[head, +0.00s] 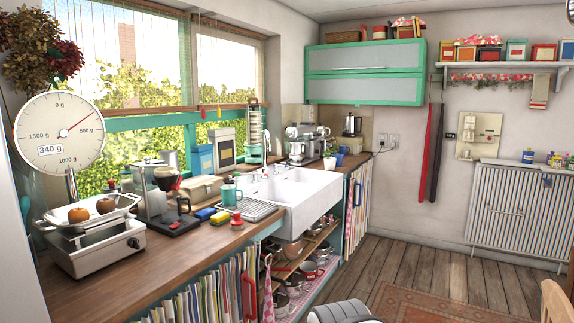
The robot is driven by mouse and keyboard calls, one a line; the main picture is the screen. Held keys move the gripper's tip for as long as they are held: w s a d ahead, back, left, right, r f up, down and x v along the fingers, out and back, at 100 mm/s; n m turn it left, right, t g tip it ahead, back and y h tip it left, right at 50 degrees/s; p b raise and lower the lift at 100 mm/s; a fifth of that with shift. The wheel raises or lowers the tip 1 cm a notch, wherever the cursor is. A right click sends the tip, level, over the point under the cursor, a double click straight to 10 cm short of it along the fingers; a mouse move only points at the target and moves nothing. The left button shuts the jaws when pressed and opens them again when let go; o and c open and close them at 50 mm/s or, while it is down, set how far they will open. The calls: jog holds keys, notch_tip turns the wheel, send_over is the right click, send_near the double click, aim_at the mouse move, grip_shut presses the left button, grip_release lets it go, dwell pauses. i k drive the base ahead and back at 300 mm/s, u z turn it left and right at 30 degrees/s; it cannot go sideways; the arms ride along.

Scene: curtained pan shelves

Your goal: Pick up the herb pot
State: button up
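A small plant with green leaves in a pale pot (330,163) stands on the far part of the counter, just behind the white sink. It looks like the herb pot. It is upright and small in view, and its lower part is hard to make out. My gripper is not in view, so I cannot see whether it is open or shut.
The wooden counter (190,238) carries a kitchen scale (95,247), a coffee maker (152,185) and a dish rack (248,210). The white sink (300,205) juts forward. Curtained shelves with pans (293,285) lie below. Wooden floor (415,262) is open to the right.

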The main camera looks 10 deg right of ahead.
aim_at(340, 157)
jog(key=z, duration=0.55)
jog(key=i, duration=1.55)
jog(key=z, duration=1)
jog(key=i, duration=1.55)
jog(key=z, duration=0.15)
jog(key=i, duration=1.6)
jog(key=u, duration=0.35)
jog(key=i, duration=1.55)
jog(key=u, duration=1.5)
jog(key=i, duration=1.2)
jog(key=u, duration=0.7)
